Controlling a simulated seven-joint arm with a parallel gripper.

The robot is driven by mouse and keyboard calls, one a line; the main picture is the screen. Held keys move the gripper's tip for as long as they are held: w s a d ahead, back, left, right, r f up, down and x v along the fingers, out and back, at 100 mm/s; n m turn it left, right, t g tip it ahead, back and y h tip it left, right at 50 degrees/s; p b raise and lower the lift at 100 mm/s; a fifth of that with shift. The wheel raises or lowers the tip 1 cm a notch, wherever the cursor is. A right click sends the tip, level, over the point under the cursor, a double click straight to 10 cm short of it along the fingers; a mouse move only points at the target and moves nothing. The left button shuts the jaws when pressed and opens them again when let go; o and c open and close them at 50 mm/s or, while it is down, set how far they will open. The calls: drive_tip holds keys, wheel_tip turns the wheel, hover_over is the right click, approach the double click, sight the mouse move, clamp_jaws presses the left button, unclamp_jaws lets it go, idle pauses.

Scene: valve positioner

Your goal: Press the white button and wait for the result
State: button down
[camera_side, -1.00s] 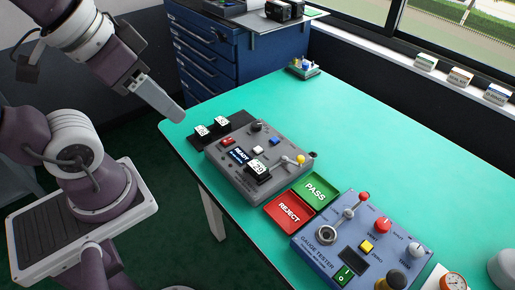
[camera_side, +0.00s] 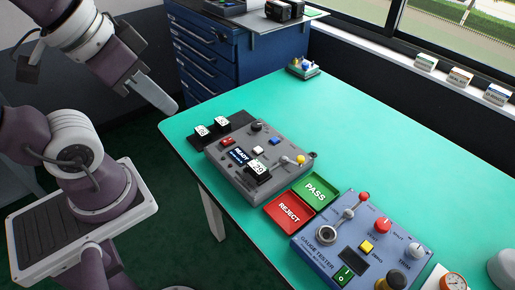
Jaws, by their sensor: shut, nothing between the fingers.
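The white button (camera_side: 258,150) sits on top of the grey valve positioner box (camera_side: 231,183), between a red button (camera_side: 227,142) and a blue button (camera_side: 276,141). The box's small display (camera_side: 241,155) reads READY. A black part with a white label (camera_side: 259,168) sits on the box's front right, beside a lever with a yellow knob (camera_side: 300,160). My gripper (camera_side: 172,110) is shut and empty. It hangs in the air near the table's left corner, up and left of the box and apart from the button.
Two labelled black parts (camera_side: 212,127) lie on a dark mat left of the box. Green PASS (camera_side: 316,190) and red REJECT (camera_side: 289,212) trays lie to its right, then a blue gauge tester (camera_side: 350,246).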

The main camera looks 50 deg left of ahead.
idle(0.9)
drive_tip(key=m+t+h, duration=0.3)
drive_tip(key=m+h, duration=0.1)
drive_tip(key=m, duration=1)
hover_over(254, 149)
wheel_tip(254, 149, down, 20)
drive_tip(key=shift+d+r, duration=0.15)
drive_tip(key=shift+r, duration=0.05)
drive_tip(key=shift+f, duration=0.1)
drive_tip(key=shift+f, duration=4.3)
drive_tip(key=shift+f, duration=0.1)
